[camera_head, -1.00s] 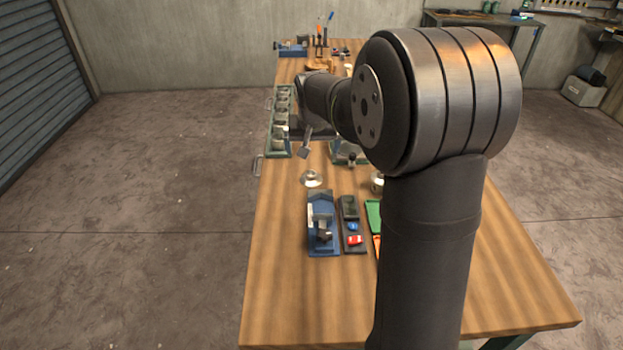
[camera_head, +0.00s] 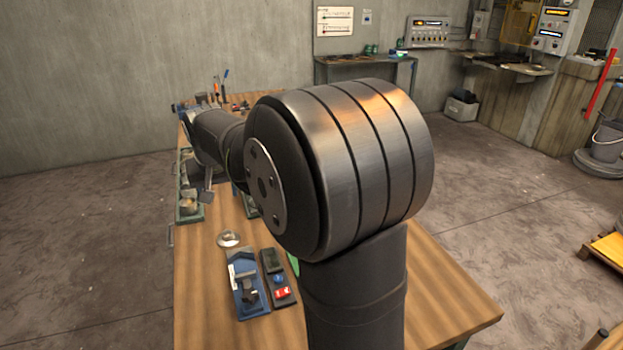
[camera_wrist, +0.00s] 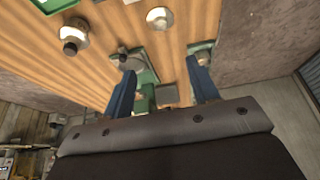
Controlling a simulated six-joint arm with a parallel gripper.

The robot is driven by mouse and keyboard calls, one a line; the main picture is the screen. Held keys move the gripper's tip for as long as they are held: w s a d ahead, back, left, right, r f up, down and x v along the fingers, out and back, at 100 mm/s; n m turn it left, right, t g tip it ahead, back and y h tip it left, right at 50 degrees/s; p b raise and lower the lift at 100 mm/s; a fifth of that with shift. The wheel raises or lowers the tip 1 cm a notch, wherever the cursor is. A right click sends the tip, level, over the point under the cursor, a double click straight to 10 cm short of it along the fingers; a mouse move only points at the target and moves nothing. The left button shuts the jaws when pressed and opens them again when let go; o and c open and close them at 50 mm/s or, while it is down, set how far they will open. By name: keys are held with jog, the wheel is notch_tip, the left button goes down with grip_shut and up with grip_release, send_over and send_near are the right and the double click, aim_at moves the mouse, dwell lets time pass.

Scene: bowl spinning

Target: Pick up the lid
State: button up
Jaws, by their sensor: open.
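A shiny silver round piece that looks like the lid (camera_head: 229,239) lies on the wooden table (camera_head: 204,290), near its left edge. It seems to be the silver disc at the top of the wrist view (camera_wrist: 160,18). My gripper (camera_wrist: 161,68) is open, its two blue fingers wide apart with nothing clearly held between them. The lid lies beyond the fingertips, apart from them. In the head view my gripper (camera_head: 207,194) is small, over the table's left side beyond the lid, and partly hidden by my arm.
A second silver piece with a dark knob (camera_wrist: 73,35) stands left of the lid in the wrist view. A green fixture (camera_wrist: 145,75) is between and below the fingers. A blue fixture (camera_head: 246,283) and a dark tray (camera_head: 275,262) with red and blue pieces lie in front of the lid.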

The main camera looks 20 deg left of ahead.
jog(key=n+g+h, duration=0.2)
jog(key=n+g, duration=0.1)
jog(key=n, duration=0.2)
send_near(227, 235)
jog(key=shift+y, duration=0.3)
jog(key=f, duration=0.7)
jog(key=shift+w+a+f, duration=0.1)
jog(key=shift+a+f, duration=0.25)
jog(key=shift+f, duration=0.05)
jog(key=c, duration=1)
